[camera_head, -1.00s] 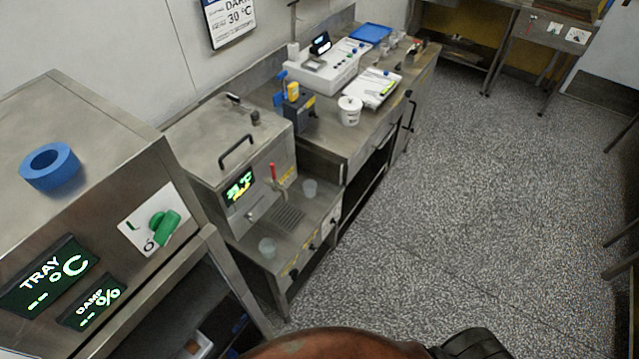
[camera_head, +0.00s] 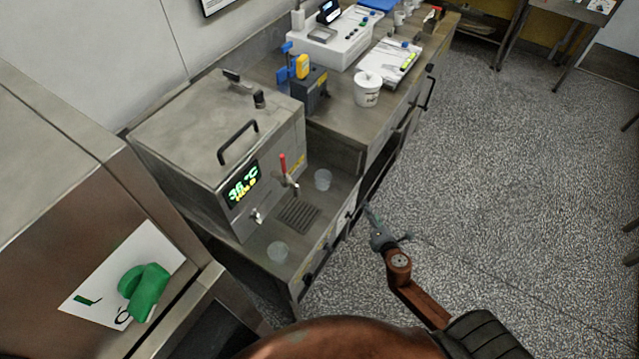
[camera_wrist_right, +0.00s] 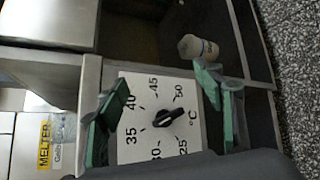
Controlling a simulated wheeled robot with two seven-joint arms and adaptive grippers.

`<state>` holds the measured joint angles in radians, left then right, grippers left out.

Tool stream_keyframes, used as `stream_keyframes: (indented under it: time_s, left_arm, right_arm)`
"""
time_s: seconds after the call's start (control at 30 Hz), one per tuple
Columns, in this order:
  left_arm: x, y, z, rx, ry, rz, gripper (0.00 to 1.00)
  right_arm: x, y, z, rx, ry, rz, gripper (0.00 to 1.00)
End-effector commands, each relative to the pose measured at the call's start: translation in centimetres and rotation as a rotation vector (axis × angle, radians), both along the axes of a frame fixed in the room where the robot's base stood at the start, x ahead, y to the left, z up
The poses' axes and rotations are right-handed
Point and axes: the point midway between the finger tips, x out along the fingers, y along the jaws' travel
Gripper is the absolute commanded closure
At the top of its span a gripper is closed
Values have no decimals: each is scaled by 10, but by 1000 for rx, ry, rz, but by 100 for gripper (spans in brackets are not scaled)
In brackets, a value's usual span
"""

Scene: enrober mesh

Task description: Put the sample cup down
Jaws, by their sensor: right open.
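I cannot tell which is the sample cup. My left gripper is not in view.
The melter (camera_head: 215,150) has a lid handle, display and drip grate (camera_head: 298,217). A white lidded tub (camera_head: 367,88) stands on the counter behind, near a blue-and-yellow device (camera_head: 308,85). A cabinet with a green knob (camera_head: 143,292) fills the near left.

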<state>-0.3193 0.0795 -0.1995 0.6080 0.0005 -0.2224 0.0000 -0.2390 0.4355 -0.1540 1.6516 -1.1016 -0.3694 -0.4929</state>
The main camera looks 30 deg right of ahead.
Motion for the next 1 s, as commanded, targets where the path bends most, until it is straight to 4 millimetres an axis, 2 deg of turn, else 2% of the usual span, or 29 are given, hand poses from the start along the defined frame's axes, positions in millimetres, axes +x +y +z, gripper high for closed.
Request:
stream_keyframes:
  time_s: [0.03,0.1,0.2,0.3,0.43,0.6,0.77,1.0]
  left_arm:
    - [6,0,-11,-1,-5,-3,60]
    - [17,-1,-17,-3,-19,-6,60]
    - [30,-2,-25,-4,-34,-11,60]
    - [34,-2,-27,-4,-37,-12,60]
    - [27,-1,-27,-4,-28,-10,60]
    - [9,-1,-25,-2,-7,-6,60]
    - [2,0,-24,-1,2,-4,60]
    - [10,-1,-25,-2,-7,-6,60]
  right_arm:
    - [13,11,32,-97,-56,52,38]
    - [24,27,78,-228,-128,111,38]
    - [35,56,134,-429,-219,202,38]
    - [44,83,156,-627,-252,311,38]
    - [55,108,151,-849,-240,450,38]
    - [63,122,132,-1021,-205,566,38]
    - [78,126,128,-1051,-198,585,38]
    - [104,126,127,-1049,-198,584,38]
